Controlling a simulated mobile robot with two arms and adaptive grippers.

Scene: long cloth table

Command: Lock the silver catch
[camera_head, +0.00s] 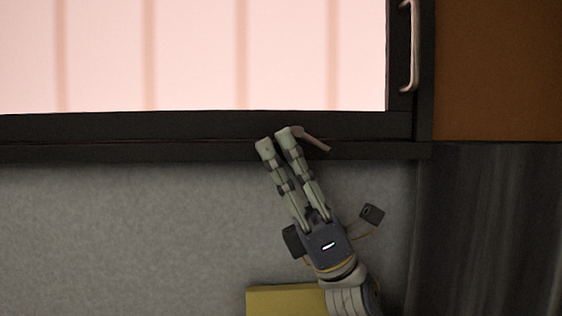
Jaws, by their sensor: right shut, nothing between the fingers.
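The silver catch (316,142) shows as a short metal lever on the lower bar of a dark window frame (180,128). It slants down to the right, and its left end is hidden behind my right gripper's fingertips. My right gripper (277,140) comes up from below and is shut, with nothing held. Its fingertips overlap the lower bar just left of the catch's visible part. I cannot tell whether they touch the catch. My left gripper is not in view.
A curved metal handle (411,48) is on the frame's right upright. Pale panels (200,55) show behind the window. A brown panel (498,70) and dark cloth (490,225) are at right. A yellow block (285,301) lies at the bottom. The grey surface (110,230) at left is clear.

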